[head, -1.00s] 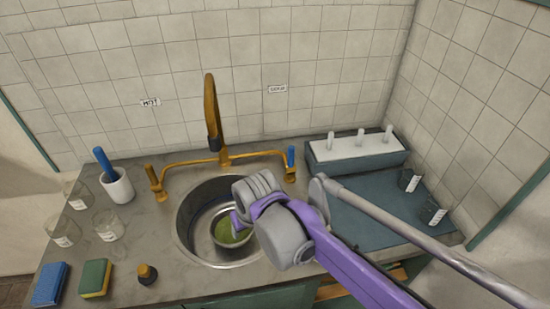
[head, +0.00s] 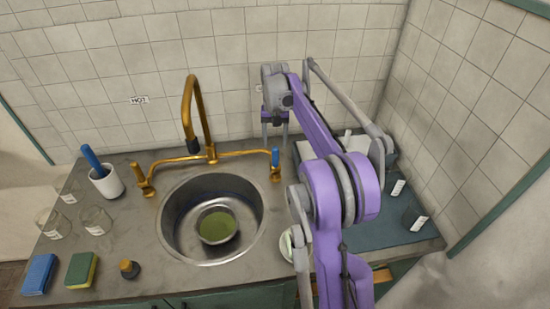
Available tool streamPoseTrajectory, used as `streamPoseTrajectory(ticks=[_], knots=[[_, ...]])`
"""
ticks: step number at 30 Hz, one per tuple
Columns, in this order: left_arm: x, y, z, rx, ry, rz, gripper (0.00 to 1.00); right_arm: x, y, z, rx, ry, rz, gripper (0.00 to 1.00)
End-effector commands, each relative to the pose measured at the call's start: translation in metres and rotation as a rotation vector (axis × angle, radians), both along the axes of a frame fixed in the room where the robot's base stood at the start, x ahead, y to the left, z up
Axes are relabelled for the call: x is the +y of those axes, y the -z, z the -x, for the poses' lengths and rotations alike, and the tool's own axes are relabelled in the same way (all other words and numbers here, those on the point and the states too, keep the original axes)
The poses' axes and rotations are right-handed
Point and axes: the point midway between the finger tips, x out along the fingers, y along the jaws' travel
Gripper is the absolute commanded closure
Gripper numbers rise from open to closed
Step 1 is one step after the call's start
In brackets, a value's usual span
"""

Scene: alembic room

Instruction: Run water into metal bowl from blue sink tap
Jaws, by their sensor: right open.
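The metal bowl (head: 234,233) stands in the round sink (head: 180,242) and holds something green. The brass tap (head: 187,105) arches over the sink's back edge, its spout behind and left of the bowl. No stream of water shows under it. The blue tap handle (head: 275,157) is upright at the right end of the brass pipe. My right gripper (head: 275,142) is open and points down, its two fingers just above or behind the blue handle; I cannot tell if they touch it. My left gripper is out of view.
At left are a white cup (head: 107,183) with a blue-handled tool, glass beakers (head: 95,220), sponges (head: 81,270) and a small dark bottle (head: 129,269). A pale round dish (head: 286,245) is partly hidden by my right arm. A teal mat (head: 372,236) lies at right.

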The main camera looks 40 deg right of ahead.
Motion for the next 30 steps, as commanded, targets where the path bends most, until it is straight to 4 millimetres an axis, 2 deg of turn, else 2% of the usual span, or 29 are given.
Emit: streamPoseTrajectory(ticks=[1,6,12,18,25,30], knots=[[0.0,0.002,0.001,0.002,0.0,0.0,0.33,0.0,0.012,0.0,0.001,0.0,0.001,0.39],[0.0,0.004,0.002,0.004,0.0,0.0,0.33,0.0,0.045,0.0,0.0,-0.001,0.0,0.39],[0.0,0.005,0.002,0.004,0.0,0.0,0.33,0.0,0.072,0.0,-0.001,-0.001,0.001,0.39],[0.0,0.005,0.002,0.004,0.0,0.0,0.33,0.0,0.082,0.0,-0.001,-0.001,0.001,0.39],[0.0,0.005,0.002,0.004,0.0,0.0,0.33,0.0,0.082,0.0,-0.001,-0.001,0.001,0.39],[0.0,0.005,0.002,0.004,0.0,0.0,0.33,0.0,0.082,0.0,-0.001,-0.001,0.001,0.7]])
